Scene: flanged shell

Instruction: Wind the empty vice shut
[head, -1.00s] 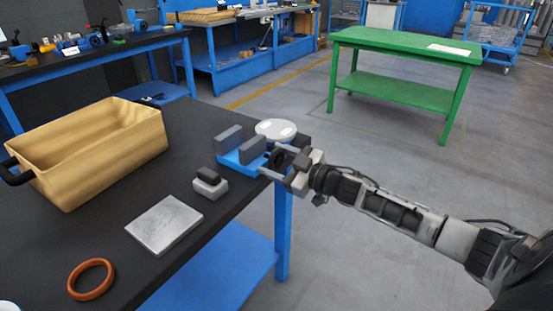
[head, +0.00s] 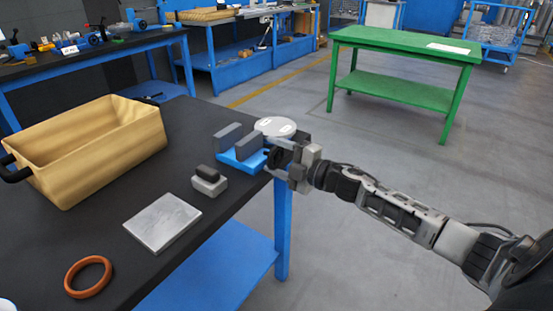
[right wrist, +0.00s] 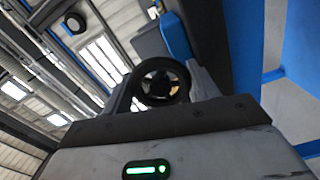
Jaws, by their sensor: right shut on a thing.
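The vice has a blue base (head: 240,162) and stands near the table's right edge. Its two grey jaws, the left jaw (head: 228,136) and the right jaw (head: 250,146), stand apart with an empty gap between them. My right gripper (head: 278,159) is at the vice's right end, shut on its dark handle. In the right wrist view the round black handle (right wrist: 160,82) sits between my fingers. The fingers partly hide the handle in the head view. My left gripper is not in view.
A round pale disc (head: 275,126) lies just behind the vice. A grey block with a black top (head: 209,181), a metal plate (head: 162,222), an orange ring (head: 88,277) and a tan bin (head: 85,150) are on the black table. Open floor lies to the right.

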